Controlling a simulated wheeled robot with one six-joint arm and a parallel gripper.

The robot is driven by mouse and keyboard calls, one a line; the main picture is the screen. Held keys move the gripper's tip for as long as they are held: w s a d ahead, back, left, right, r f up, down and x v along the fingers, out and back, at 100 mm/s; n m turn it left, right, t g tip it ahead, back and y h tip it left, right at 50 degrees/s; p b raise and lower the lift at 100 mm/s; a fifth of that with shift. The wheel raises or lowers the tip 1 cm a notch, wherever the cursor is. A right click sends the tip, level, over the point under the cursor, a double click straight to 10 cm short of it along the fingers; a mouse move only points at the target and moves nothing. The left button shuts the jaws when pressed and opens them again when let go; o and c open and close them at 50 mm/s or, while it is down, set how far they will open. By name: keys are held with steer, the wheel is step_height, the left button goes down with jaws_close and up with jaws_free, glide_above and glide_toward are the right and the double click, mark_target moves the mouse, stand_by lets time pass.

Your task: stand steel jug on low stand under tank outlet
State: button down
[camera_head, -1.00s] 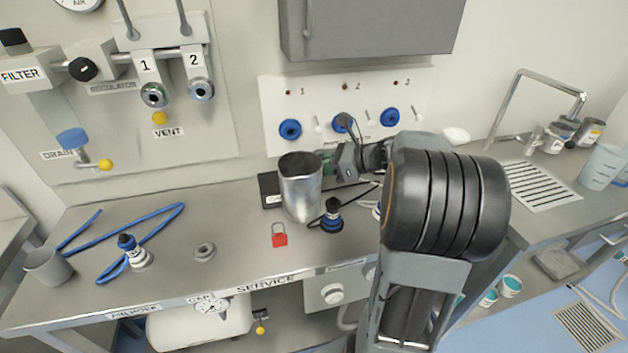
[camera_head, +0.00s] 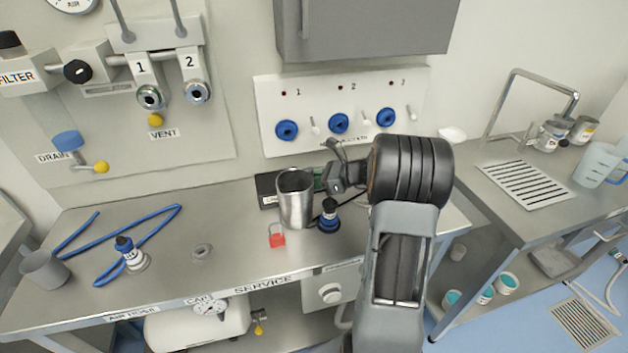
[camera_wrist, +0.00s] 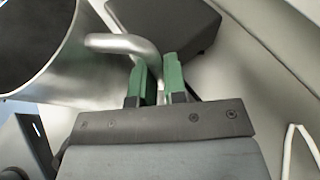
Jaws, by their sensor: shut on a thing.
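The steel jug (camera_head: 295,206) is upright over the back middle of the bench, its open mouth up. I cannot tell whether its base touches the bench. My gripper (camera_head: 322,180) is at the jug's right side. In the wrist view, the green fingers of my gripper (camera_wrist: 155,80) are shut on the jug's bent handle, with the jug (camera_wrist: 62,75) at the left. A white tank (camera_head: 190,328) lies under the bench, with a gauge and a small yellow-knobbed valve (camera_head: 258,327) at its right end. I cannot make out a low stand.
A red padlock (camera_head: 277,238) and a blue-black fitting (camera_head: 329,217) stand close to the jug. A blue hose (camera_head: 150,222), a grey cup (camera_head: 45,269) and a metal ring (camera_head: 202,253) are on the left of the bench. Its front middle is clear.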

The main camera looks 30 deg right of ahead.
steer(key=shift+f, duration=0.1)
steer(key=c, duration=1.6)
jaws_free()
steer(key=o, duration=0.4)
steer(key=shift+o, duration=0.2)
